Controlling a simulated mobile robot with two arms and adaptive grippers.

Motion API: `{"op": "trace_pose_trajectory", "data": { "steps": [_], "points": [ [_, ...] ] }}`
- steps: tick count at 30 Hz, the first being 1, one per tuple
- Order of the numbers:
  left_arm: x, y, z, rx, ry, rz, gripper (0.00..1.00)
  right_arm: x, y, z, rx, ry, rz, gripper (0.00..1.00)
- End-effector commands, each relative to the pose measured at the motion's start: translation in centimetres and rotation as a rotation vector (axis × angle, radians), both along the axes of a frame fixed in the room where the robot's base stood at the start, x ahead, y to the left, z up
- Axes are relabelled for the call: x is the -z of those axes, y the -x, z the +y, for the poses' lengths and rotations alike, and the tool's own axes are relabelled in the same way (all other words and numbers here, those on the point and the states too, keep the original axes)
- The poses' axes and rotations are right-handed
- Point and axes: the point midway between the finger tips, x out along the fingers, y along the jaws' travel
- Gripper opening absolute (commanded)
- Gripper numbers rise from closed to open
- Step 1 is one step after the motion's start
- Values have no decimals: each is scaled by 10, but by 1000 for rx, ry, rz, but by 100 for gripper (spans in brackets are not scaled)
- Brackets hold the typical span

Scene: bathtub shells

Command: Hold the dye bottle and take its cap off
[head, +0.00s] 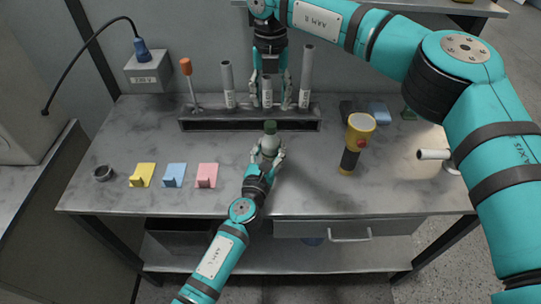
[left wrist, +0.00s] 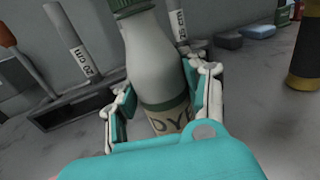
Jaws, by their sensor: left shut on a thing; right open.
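The dye bottle (head: 269,145) is pale grey-white with a green cap (head: 270,127) on top. It stands on the table's middle in the head view. My left gripper (head: 267,157) is shut around its body from the front. In the left wrist view the bottle (left wrist: 157,55) is between the fingers of the left gripper (left wrist: 160,105), with part of its "DYE" label showing and the green cap (left wrist: 132,6) cut by the top edge. My right gripper (head: 270,92) is open, pointing down over the rack behind the bottle, apart from the cap.
A dark rack (head: 215,120) along the back holds upright grey tubes and an orange-handled tool (head: 186,68). A yellow and black flashlight (head: 357,140) stands to the right. Yellow (head: 141,175), blue (head: 174,175) and pink (head: 207,175) pieces lie left of the bottle.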

Motion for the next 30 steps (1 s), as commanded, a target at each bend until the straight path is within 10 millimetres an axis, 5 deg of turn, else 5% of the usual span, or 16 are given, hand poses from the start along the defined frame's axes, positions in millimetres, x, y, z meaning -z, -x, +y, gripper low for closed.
{"op": "trace_pose_trajectory", "data": {
  "steps": [3, 14, 30],
  "points": [
    [0, 0, 0, 0, 0, 0, 0, 0, 0, 0, 0, 0, 0, 48],
    [0, 0, 0, 0, 0, 1, 0, 0, 1, 1, 161, -1, 2, 48],
    [0, 0, 0, 0, 0, 1, 0, 0, 1, 1, 1312, 0, 2, 48]
  ]
}}
